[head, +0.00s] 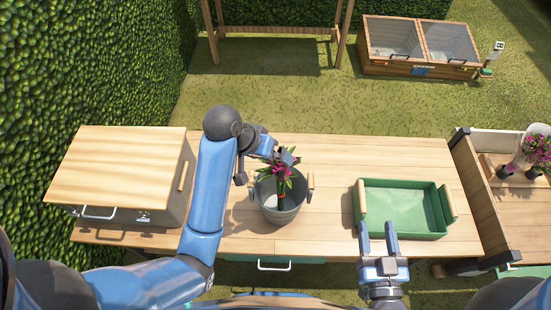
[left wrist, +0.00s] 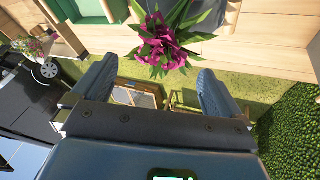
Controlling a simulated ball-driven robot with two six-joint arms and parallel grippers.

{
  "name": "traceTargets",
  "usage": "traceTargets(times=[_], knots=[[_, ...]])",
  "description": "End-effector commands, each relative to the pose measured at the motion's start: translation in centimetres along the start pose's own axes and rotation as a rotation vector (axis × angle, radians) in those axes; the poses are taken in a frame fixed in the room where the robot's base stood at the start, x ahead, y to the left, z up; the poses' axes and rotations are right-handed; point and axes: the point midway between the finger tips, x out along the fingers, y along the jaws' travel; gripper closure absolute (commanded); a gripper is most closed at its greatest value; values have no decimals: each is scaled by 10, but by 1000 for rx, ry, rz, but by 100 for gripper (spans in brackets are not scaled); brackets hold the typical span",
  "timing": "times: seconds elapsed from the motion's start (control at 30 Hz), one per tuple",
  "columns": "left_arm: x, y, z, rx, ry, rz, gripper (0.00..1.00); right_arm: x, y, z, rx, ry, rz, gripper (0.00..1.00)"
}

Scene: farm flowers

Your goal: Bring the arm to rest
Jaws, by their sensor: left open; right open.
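My left arm reaches over the table (head: 330,165) from the left. Its gripper (head: 268,166) is at the bouquet of magenta flowers (head: 283,172), which stands in a grey metal bucket (head: 280,215). In the left wrist view the left gripper (left wrist: 155,88) has its fingers wide apart, with the flowers (left wrist: 164,45) just beyond and between them; nothing is gripped. My right gripper (head: 378,238) is open and empty at the front edge of a green tray (head: 405,229).
A wooden-topped box (head: 125,165) stands at the table's left. The green tray with wooden handles sits at the right. A wooden cart (head: 490,210) with potted flowers (head: 537,150) is further right. Cold frames (head: 418,67) stand on the grass behind. A hedge (head: 60,90) borders the left.

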Motion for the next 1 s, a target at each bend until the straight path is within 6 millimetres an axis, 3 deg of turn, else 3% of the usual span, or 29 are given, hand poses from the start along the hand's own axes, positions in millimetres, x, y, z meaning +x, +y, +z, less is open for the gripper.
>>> traceTargets(times=[0.23,1.0], knots=[[-18,0,0,1,1,0,0,0,0,-1,0,0,0,47],[-18,0,0,1,0,0,0,0,0,-1,0,0,0,47]])
